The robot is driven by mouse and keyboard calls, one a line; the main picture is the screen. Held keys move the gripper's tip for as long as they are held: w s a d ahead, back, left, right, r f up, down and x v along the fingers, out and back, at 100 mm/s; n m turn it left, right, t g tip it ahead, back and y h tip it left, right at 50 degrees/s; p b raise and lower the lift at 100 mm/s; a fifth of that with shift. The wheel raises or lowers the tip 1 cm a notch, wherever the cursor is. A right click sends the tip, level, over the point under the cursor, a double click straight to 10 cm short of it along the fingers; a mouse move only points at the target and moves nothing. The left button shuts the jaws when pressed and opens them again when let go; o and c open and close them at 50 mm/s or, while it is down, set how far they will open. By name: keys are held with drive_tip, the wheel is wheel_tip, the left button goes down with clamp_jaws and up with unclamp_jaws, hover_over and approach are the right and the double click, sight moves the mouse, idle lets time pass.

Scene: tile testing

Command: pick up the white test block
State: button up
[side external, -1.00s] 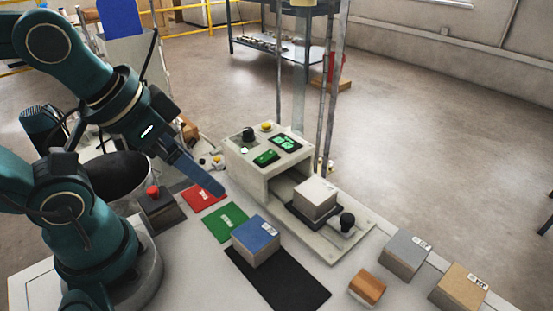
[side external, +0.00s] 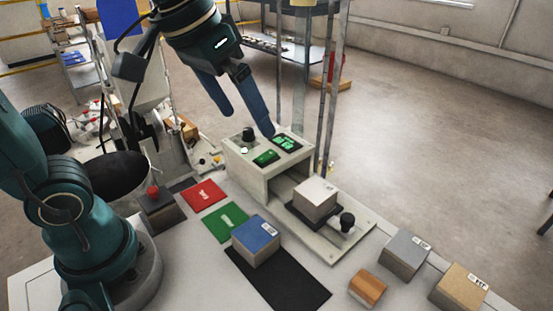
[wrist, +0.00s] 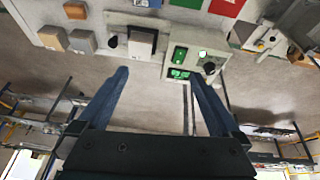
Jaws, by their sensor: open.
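The white test block (side external: 315,197) sits on a dark pad on the low front platform of the grey testing machine (side external: 256,181). In the wrist view the white block (wrist: 143,36) shows beyond my fingertips, up and slightly left of the gap between them. My gripper (side external: 248,126) is open and empty, with its two blue fingers pointing down at a tilt. In the side view it shows above and left of the block, near the top of the machine. In the wrist view the gripper (wrist: 160,72) has its fingers spread wide and clear of the block.
A black knob (side external: 347,222) stands on the platform close to the white block. A blue block (side external: 256,240) lies on a black mat (side external: 296,290). Grey (side external: 405,255), tan (side external: 459,288) and orange-brown (side external: 367,286) blocks sit to the right. Red (side external: 204,194) and green (side external: 226,222) pads lie left.

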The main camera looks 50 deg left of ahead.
drive_tip(key=w+d+f+g, duration=0.1)
drive_tip(key=w+d+f, duration=0.1)
drive_tip(key=w, duration=0.5)
drive_tip(key=g, duration=0.3)
approach(316, 189)
drive_tip(key=shift+m, duration=0.4)
drive_tip(key=f, duration=0.5)
drive_tip(key=shift+w, duration=0.3)
drive_tip(key=shift+g, duration=0.3)
drive_tip(key=shift+s+d+f, duration=0.1)
drive_tip(key=shift+f, duration=2.7)
clamp_jaws()
